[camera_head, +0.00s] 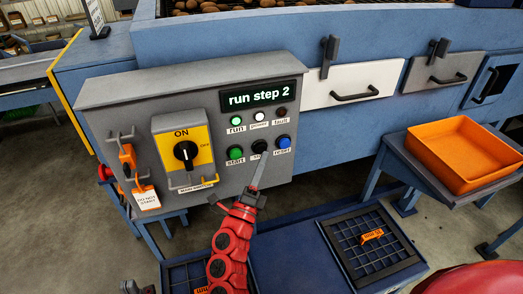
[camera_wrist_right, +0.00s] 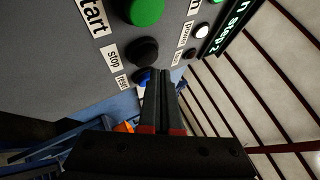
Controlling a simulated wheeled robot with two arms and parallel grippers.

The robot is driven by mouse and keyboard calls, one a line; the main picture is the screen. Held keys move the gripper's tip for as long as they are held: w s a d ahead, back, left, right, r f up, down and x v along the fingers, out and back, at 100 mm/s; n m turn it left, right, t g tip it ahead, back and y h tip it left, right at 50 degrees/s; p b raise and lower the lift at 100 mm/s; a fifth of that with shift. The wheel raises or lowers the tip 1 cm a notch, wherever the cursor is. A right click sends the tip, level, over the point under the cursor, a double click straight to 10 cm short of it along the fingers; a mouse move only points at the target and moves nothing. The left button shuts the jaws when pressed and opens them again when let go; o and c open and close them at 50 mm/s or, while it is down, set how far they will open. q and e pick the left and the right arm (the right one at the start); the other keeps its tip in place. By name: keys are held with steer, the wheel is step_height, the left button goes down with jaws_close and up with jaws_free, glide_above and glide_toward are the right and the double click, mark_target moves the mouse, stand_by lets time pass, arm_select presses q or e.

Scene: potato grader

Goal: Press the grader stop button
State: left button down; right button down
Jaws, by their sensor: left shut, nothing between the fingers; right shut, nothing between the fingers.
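The black stop button (camera_head: 260,146) sits between the green start button (camera_head: 235,153) and the blue reset button (camera_head: 283,142) on the grey control panel (camera_head: 110,98). It shows whole as a black knob in the right wrist view (camera_wrist_right: 144,51), beside its "stop" label. My right gripper (camera_head: 260,164) is shut and empty, with its tips just below the stop button in the head view. In the right wrist view its closed fingertips (camera_wrist_right: 164,73) lie close to the stop and reset buttons; I cannot tell contact. My left gripper (camera_head: 131,287) shows only partly at the bottom edge.
The display (camera_head: 259,97) reads "run step 2" and the green run lamp (camera_head: 236,121) is lit. A yellow ON/OFF switch (camera_head: 184,150) and an orange lockout tag (camera_head: 146,198) are left of the buttons. An orange tray (camera_head: 475,185) stands at right.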

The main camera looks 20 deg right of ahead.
steer(key=shift+w+b, duration=0.35)
steer(key=shift+w, duration=0.05)
steer(key=shift+w+b, duration=0.4)
steer(key=shift+w, duration=0.05)
stand_by(0.6)
steer(key=shift+s, duration=0.9)
